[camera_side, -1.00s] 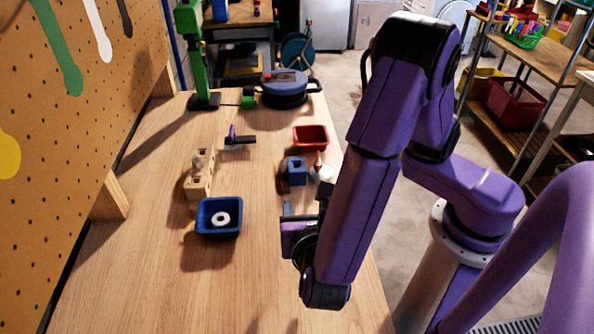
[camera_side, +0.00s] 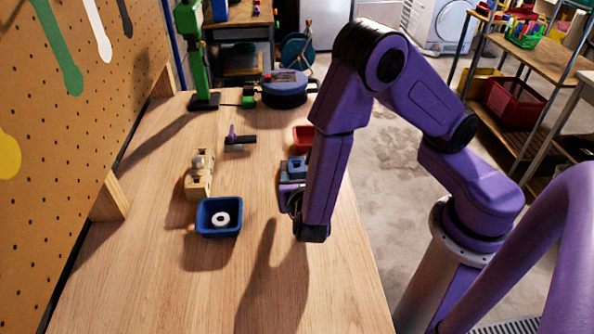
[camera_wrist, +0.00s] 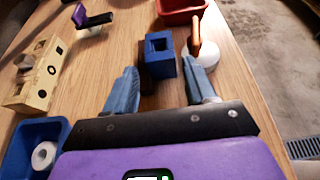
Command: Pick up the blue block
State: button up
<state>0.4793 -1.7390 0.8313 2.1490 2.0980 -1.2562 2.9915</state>
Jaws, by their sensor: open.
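The blue block (camera_wrist: 160,68) stands on the wooden table in the wrist view, with a square opening in its top. It is only partly visible in the side view (camera_side: 298,163), behind my gripper. My gripper (camera_wrist: 160,80) is open, its two blue fingers spread to the left and right of the block in the picture. I cannot tell how far down the fingertips reach beside it. Nothing is held. In the side view my gripper (camera_side: 291,178) is low over the table and partly hidden by my arm.
A white round piece with an orange stem (camera_wrist: 207,52) sits close to the right finger. A red bin (camera_wrist: 181,8) is just beyond the block. A blue bin (camera_side: 218,233) with a white ring, a wooden holed block (camera_side: 199,184) and a purple-black tool (camera_side: 240,141) lie left.

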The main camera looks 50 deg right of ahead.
aim_at(297, 171)
jog(key=shift+x, duration=1.4)
jog(key=shift+c, duration=0.3)
jog(key=c, duration=0.8)
jog(key=shift+o, duration=0.2)
jog(key=shift+r, duration=0.15)
